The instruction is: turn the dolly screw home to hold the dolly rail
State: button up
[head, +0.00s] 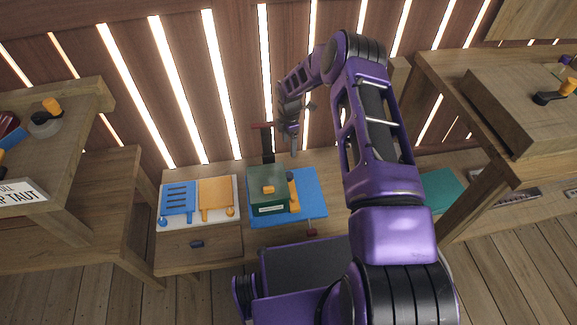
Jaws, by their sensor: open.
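My gripper (293,152) points down in the air above the far edge of the low bench, behind and right of a green box. It is open, and I see nothing between its fingers. At this size I cannot tell which piece is the dolly screw or the dolly rail.
Left of the mat, a white board (194,224) holds a blue slotted panel (178,198) and an orange panel (215,192). Wooden benches stand left and right. My arm hides part of the low bench's right side.

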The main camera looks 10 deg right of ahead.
aim_at(289, 174)
notch_tip(289, 174, down, 17)
jog(key=b, duration=0.2)
jog(key=shift+f+b, duration=0.15)
jog(key=shift+b, duration=0.25)
grip_shut()
